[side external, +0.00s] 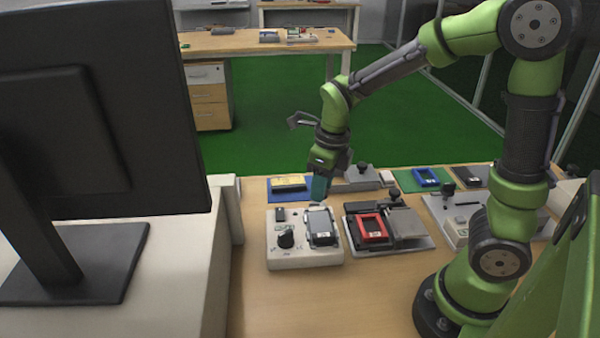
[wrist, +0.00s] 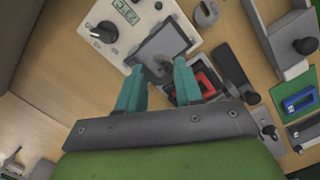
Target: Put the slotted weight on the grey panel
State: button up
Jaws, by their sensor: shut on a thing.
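The slotted weight (wrist: 158,69) shows in the wrist view as a small grey piece between the teal fingertips of my gripper (wrist: 158,72). My gripper is shut on it; its slot is hard to make out. The grey panel (wrist: 160,42) is a dark grey, light-edged rectangle on a white box with a black knob. It also shows in the side view (side external: 321,226). In that view my gripper (side external: 319,199) points down at the far edge of the panel, low over it. I cannot tell whether the weight touches the panel.
The white box's black knob (side external: 286,240) stands left of the panel. A red-framed device (side external: 373,228) sits close on the right. A grey block (side external: 360,178) with a black knob and a blue device (side external: 426,177) are behind. A notched grey piece (wrist: 207,13) lies beside the box.

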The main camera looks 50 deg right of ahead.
aim_at(319, 222)
notch_tip(319, 222, down, 8)
jog(key=shift+r, duration=0.1)
dwell(0.4)
jog(key=o, duration=1.1)
jog(key=shift+d, duration=0.1)
